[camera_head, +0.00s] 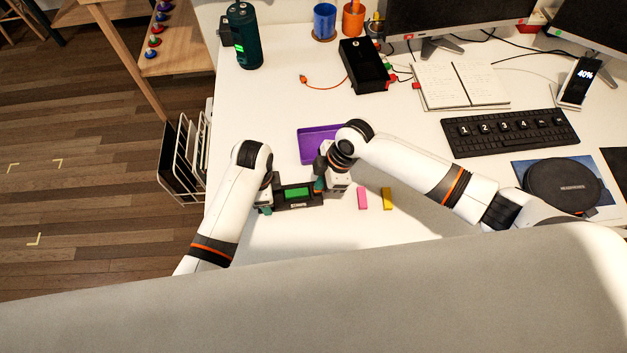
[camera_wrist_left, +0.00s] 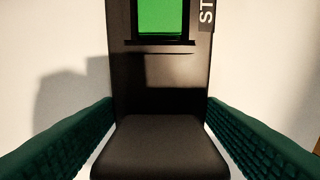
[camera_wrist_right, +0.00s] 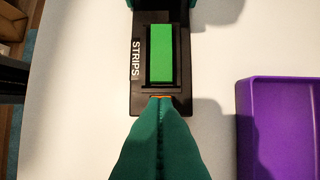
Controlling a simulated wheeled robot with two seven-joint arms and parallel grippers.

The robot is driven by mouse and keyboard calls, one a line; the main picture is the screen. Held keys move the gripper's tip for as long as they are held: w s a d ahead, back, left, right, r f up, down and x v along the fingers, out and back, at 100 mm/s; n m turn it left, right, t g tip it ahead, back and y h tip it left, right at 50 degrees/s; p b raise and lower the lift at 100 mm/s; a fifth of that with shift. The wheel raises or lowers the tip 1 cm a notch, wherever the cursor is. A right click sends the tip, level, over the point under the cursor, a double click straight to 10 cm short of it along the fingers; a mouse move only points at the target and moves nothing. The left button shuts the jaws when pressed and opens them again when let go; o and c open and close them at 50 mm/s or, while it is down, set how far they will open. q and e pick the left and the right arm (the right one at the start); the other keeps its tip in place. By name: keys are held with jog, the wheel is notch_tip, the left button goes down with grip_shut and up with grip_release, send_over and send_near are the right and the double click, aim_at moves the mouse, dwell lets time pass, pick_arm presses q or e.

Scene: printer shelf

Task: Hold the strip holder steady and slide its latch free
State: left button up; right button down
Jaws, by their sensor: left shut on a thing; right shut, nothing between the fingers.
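The black strip holder (camera_head: 297,205) lies on the white desk, with a green strip (camera_head: 296,192) in its window. It also shows in the right wrist view (camera_wrist_right: 137,88) with the label STRIPS. My left gripper (camera_head: 267,205) is shut on the holder's left end; the left wrist view shows the black end (camera_wrist_left: 160,145) between its green fingers. My right gripper (camera_wrist_right: 160,102) is shut and empty at the holder's opposite end. A sliver of orange, likely the latch (camera_wrist_right: 161,97), shows just beyond its fingertips, which hide the rest. I cannot tell whether they touch it.
A purple tray (camera_head: 308,148) lies behind the holder. A pink block (camera_head: 362,198) and a yellow block (camera_head: 387,199) lie to its right. Farther right are a keyboard (camera_head: 510,132) and an open notebook (camera_head: 445,85). The desk in front of the holder is clear.

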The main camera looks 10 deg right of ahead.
aim_at(300, 191)
pick_arm(q)
jog(key=shift+a, duration=0.15)
pick_arm(e)
jog(key=shift+a, duration=0.25)
jog(key=a, duration=0.3)
jog(key=shift+w+a+r, duration=0.1)
jog(key=shift+a+r, duration=0.05)
jog(key=shift+r, duration=0.25)
jog(key=v, duration=0.9)
pick_arm(q)
jog(key=o, duration=1.2)
jog(key=shift+c, duration=0.2)
